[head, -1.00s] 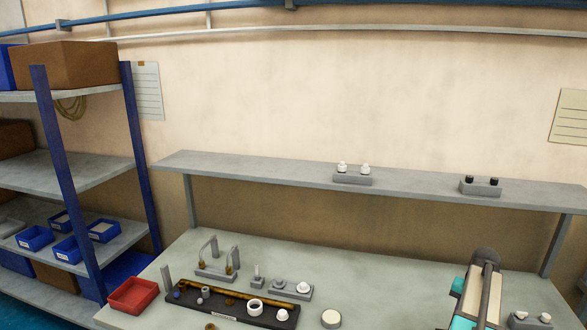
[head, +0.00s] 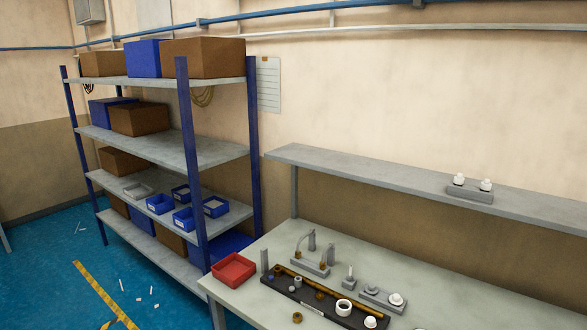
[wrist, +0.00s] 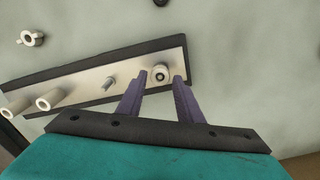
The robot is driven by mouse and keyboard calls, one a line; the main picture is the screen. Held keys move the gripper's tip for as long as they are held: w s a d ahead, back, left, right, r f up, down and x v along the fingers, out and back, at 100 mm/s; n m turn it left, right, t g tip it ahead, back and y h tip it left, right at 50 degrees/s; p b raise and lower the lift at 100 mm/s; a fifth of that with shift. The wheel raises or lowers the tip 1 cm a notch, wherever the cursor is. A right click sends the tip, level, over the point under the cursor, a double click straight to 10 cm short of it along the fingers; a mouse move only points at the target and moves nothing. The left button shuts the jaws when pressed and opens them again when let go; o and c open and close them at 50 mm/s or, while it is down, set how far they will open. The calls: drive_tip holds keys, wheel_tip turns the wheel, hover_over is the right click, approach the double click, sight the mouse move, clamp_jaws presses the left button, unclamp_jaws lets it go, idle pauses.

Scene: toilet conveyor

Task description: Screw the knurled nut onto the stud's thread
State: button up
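My gripper (wrist: 160,78) shows in the wrist view with its two grey-purple fingers apart. A pale round part with a dark centre (wrist: 161,74) lies between the fingertips in the picture. I cannot tell if they touch it or whether it is the knurled nut. A short grey stud (wrist: 110,83) stands left of the fingers on a pale strip with a dark border (wrist: 85,92). In the head view a brown ring-like nut (head: 297,317) lies on the bench, and a small block with an upright post (head: 349,276) stands farther back. My gripper is outside the head view.
In the head view, a dark tray (head: 313,309) of parts, a red bin (head: 233,268) and a bracket (head: 311,267) occupy the bench. A blue-post shelf rack (head: 190,165) stands left.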

drive_tip(key=shift+f+b, duration=0.4)
drive_tip(key=shift+f, duration=0.5)
drive_tip(key=shift+c, duration=0.2)
drive_tip(key=c, duration=0.7)
drive_tip(key=m, duration=0.3)
drive_tip(key=shift+m, duration=1)
